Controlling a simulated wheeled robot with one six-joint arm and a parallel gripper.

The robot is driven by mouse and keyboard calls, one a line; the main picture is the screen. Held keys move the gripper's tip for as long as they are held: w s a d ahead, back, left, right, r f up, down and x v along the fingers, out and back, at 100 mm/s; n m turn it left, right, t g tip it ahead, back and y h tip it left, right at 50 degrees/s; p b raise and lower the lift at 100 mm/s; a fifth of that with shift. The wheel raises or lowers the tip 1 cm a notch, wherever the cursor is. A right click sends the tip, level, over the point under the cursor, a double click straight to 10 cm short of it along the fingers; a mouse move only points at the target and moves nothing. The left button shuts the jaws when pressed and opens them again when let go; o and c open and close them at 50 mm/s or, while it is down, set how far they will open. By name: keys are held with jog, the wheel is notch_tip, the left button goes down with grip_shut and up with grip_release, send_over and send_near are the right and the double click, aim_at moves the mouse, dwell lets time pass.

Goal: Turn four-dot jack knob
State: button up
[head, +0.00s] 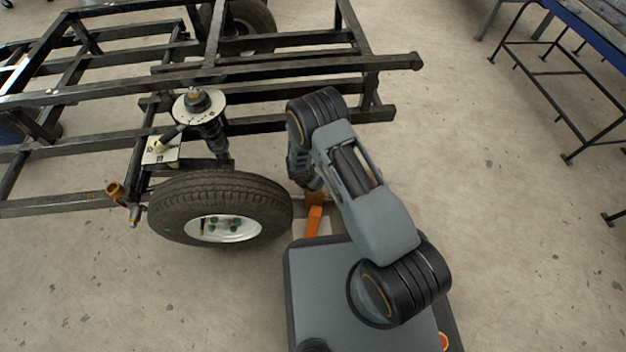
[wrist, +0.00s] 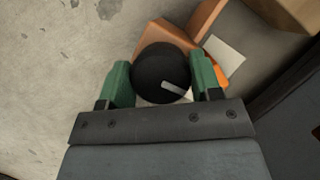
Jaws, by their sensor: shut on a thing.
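In the wrist view, a round black knob (wrist: 162,72) with a pale bar mark on its face sits between the green fingers of my gripper (wrist: 161,84). The fingers are shut on it from the left and right. I cannot make out four dots on it. Orange-brown jack parts (wrist: 206,22) lie just behind and to the right of the knob. In the head view, the orange jack (head: 314,218) stands on the floor right of the wheel. My arm reaches down beside it, and it hides the gripper and the knob there.
A wheel with a black tyre (head: 170,210) stands close left of my arm. The black steel frame (head: 290,68) with a spring strut (head: 212,128) spans the back. A blue-edged bench (head: 590,38) is at the far right. The floor (head: 500,240) on the right is clear.

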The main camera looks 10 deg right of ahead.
jog(key=o, duration=0.9)
jog(key=shift+r, duration=0.1)
jog(key=p+v, duration=0.6)
jog(key=v, duration=0.7)
jog(key=shift+s+a+r+p, duration=0.15)
jog(key=shift+r+p, duration=0.1)
jog(key=shift+p, duration=0.1)
